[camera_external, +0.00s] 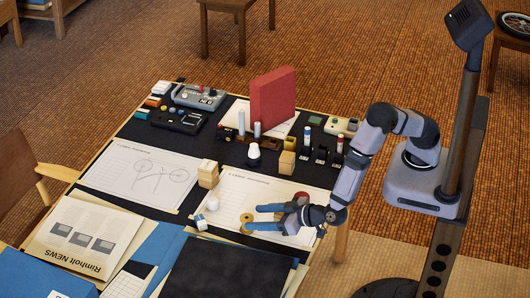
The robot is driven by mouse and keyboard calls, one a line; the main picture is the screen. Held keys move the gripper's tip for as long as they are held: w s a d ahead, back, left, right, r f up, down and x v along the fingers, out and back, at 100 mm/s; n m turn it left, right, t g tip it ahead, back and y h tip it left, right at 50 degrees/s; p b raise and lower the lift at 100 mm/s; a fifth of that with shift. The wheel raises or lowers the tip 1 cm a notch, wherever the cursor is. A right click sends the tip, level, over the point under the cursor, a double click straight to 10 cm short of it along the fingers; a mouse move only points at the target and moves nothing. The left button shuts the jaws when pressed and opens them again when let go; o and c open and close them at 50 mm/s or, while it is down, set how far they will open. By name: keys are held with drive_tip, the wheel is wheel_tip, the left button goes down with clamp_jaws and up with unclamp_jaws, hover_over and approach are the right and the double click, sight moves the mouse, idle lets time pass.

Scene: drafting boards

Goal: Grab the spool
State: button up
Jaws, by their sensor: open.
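A small yellow round item that looks like the spool (246,217) stands on the drawing sheet near the front middle of the table. My gripper (254,218) reaches in from the right, low over the sheet, with its two blue fingers apart. The fingertips are right at the yellow item, one on its far side and one on its near side. I cannot tell whether they touch it. The fingers hide part of it.
White small pieces (206,213) and a wooden block (208,174) stand left of the spool. Another wooden block (286,163) and a white rounded item (254,152) stand behind. A red upright block (273,98) is at the back. A dark folder (226,268) lies in front.

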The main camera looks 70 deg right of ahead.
sight(244, 217)
drive_tip(key=shift+p+x, duration=0.5)
drive_tip(key=shift+x, duration=2.1)
drive_tip(key=shift+d+f, duration=0.1)
drive_tip(key=shift+d, duration=0.05)
drive_tip(key=c, duration=1.3)
wheel_tip(244, 217, up, 10)
drive_tip(key=shift+r, duration=0.1)
